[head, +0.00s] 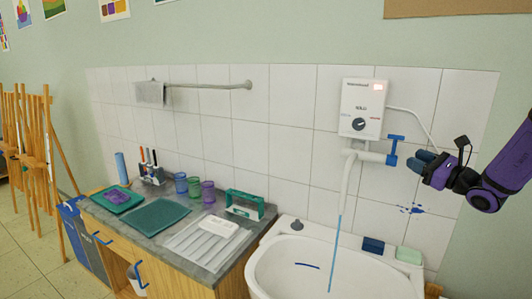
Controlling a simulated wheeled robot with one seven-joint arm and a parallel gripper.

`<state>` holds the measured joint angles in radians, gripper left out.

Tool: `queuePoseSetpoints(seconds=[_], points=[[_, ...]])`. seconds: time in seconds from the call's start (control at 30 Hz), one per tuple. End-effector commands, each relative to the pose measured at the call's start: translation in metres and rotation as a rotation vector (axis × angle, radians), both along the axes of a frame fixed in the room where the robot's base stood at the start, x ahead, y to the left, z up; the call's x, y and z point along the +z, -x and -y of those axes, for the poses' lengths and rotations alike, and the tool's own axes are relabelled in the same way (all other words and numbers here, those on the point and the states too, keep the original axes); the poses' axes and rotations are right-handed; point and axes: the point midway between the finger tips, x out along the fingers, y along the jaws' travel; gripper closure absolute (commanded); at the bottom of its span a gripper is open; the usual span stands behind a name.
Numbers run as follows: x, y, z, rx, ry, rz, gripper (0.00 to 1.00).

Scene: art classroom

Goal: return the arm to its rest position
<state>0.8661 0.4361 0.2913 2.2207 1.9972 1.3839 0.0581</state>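My gripper (418,162) is at the right of the head view, at the end of my raised purple arm. Its bluish fingertips point left, in front of the tiled wall and close to a blue tap handle (395,150). A small gap seems to show between the handle and the fingertips, but I cannot tell the depth. I see nothing held, and the fingers are too small and overlapped to tell if they are open or shut.
A white water heater (363,108) hangs above a white sink (335,280); a thin blue stream (335,255) runs down from its spout. A sponge (373,245) lies on the rim. Left is a counter (120,228) with cups (194,187) and trays. Easels (35,150) stand far left.

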Motion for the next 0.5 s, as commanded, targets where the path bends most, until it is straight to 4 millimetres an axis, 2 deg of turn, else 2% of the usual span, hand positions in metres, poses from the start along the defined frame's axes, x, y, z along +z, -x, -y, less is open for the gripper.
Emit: queuePoseSetpoints(seconds=[0.03,0.17,0.3,0.5], points=[[0.009,0.004,-0.021,0.058,0.053,-0.002,0.62],[0.026,0.025,-0.082,0.240,0.233,-0.021,0.62],[0.037,0.059,-0.140,0.433,0.451,-0.033,0.62],[0.045,0.118,-0.198,0.673,0.779,-0.028,0.62]])
